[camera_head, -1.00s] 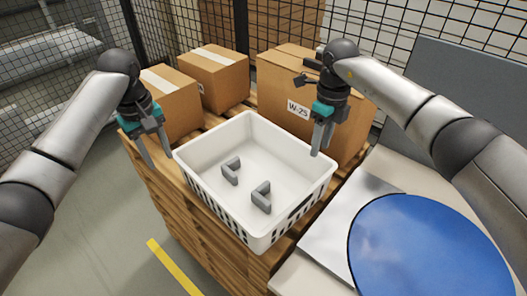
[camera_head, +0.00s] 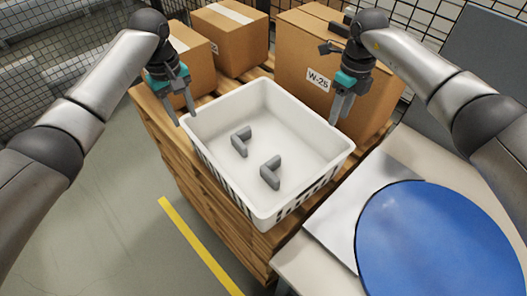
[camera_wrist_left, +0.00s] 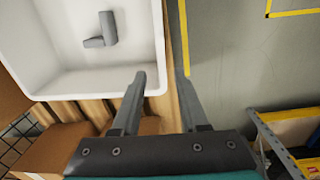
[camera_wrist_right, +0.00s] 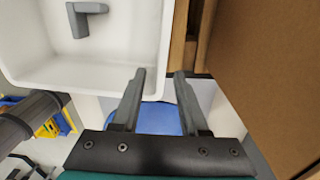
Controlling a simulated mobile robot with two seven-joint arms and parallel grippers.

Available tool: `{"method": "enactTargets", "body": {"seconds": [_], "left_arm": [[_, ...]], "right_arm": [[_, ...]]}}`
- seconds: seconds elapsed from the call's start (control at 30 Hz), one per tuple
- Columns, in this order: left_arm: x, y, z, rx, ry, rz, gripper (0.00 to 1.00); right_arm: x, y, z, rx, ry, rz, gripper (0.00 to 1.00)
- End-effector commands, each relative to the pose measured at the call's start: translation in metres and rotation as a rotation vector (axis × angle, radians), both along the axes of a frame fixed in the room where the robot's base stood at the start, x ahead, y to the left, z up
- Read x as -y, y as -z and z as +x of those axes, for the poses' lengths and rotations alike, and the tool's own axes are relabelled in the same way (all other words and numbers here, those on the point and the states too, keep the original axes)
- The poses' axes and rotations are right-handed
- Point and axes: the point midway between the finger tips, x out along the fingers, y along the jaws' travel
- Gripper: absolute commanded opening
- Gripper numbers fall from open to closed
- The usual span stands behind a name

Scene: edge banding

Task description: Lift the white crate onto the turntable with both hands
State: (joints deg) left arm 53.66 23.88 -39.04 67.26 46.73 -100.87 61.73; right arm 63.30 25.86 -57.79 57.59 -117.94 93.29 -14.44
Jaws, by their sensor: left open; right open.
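The white crate (camera_head: 283,209) sits on a stack of wooden pallets and holds two grey angled parts (camera_head: 241,141) (camera_head: 271,172). The blue round turntable (camera_head: 440,240) is at the lower right. My left gripper (camera_head: 186,117) is open at the crate's left corner. My right gripper (camera_head: 338,110) is open at the crate's far right wall. In the right wrist view its fingers (camera_wrist_right: 157,85) point at the crate's rim (camera_wrist_right: 165,50); I cannot tell whether they touch it.
Cardboard boxes (camera_head: 230,36) stand behind the crate, with a large one (camera_head: 310,60) close to my right gripper. A pale table with a metal plate (camera_head: 345,215) lies between crate and turntable. A yellow floor line (camera_head: 200,245) runs at the front left.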

Motion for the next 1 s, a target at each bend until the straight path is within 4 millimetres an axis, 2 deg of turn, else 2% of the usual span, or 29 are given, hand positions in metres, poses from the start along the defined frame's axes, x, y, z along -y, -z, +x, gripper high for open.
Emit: {"method": "enactTargets", "body": {"seconds": [0.03,0.3,0.5,0.8,1.0], "left_arm": [[0.000,0.012,-0.001,-0.005,-0.001,0.001,0.44],[0.003,0.066,0.001,-0.004,0.000,0.000,0.44],[0.003,0.096,0.002,-0.003,0.000,0.001,0.44],[0.004,0.115,0.003,-0.001,0.001,0.000,0.44],[0.004,0.119,0.003,-0.001,0.002,0.001,0.44]], "right_arm": [[-0.001,0.012,-0.001,-0.004,0.000,0.000,0.44],[-0.003,0.066,-0.003,-0.004,0.001,0.000,0.44],[-0.004,0.096,-0.004,-0.002,0.000,0.000,0.44],[-0.004,0.115,-0.003,0.001,0.000,-0.001,0.44],[-0.004,0.118,-0.003,0.002,-0.001,-0.001,0.44]]}}
